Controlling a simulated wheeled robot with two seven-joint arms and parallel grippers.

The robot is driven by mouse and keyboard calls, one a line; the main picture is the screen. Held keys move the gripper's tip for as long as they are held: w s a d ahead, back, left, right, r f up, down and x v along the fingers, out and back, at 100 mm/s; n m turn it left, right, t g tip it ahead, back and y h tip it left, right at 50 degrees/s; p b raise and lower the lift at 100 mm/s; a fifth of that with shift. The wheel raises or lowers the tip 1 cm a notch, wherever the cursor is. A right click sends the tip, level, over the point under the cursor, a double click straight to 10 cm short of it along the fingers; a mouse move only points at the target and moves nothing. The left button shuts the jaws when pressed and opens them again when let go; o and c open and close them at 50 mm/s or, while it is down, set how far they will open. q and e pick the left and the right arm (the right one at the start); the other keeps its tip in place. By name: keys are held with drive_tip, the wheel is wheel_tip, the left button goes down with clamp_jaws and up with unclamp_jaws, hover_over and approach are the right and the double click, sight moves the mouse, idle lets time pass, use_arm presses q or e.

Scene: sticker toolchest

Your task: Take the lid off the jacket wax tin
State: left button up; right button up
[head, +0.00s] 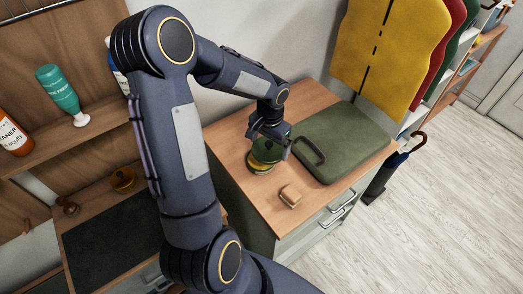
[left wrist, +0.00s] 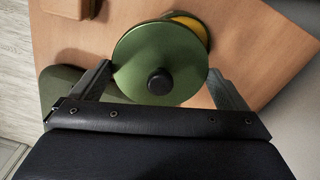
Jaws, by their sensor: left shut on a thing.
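The jacket wax tin (head: 258,168) stands on the wooden cabinet top, with yellow wax showing inside it. Its green lid (head: 268,151) is in my left gripper (head: 270,143), above the tin and partly covering it. In the left wrist view the lid (left wrist: 150,45) is a green disc with a black knob, between the two fingers of my left gripper (left wrist: 163,72). The tin (left wrist: 190,28) shows there past the lid's edge, with its yellow inside exposed; the rest is hidden behind the lid. My right gripper is not in view.
A green padded case (head: 345,140) with a dark handle lies right of the tin. A small tan block (head: 290,196) sits near the front edge. Yellow, red and green jackets (head: 388,45) hang behind. Bottles (head: 58,90) stand on the left shelf.

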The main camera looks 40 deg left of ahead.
use_arm(q)
drive_tip(key=w+d+r+b, duration=0.2)
drive_tip(key=d+r, duration=0.4)
drive_tip(key=d, duration=0.5)
drive_tip(key=s+a+n+b, duration=0.1)
drive_tip(key=a, duration=0.2)
drive_tip(key=a+n+b, duration=0.1)
drive_tip(key=a, duration=0.2)
drive_tip(key=s+a+f+n+b, duration=0.1)
drive_tip(key=a+n, duration=0.1)
drive_tip(key=a, duration=0.1)
drive_tip(key=shift+s+a, duration=0.15)
drive_tip(key=shift+s, duration=0.2)
drive_tip(key=s+a+n+b, duration=0.3)
drive_tip(key=s+a+n, duration=0.2)
drive_tip(key=a, duration=0.5)
drive_tip(key=p, duration=0.3)
hover_over(234, 136)
drive_tip(key=f, duration=0.9)
drive_tip(key=shift+s+d+f, duration=0.15)
drive_tip(key=shift+s+d, duration=0.1)
drive_tip(key=shift+d, duration=0.05)
drive_tip(key=shift+w+a+f, duration=0.2)
drive_tip(key=shift+f, duration=0.15)
wheel_tip(234, 136, down, 4)
drive_tip(key=shift+w+a+r, duration=0.15)
drive_tip(key=shift+r, duration=0.05)
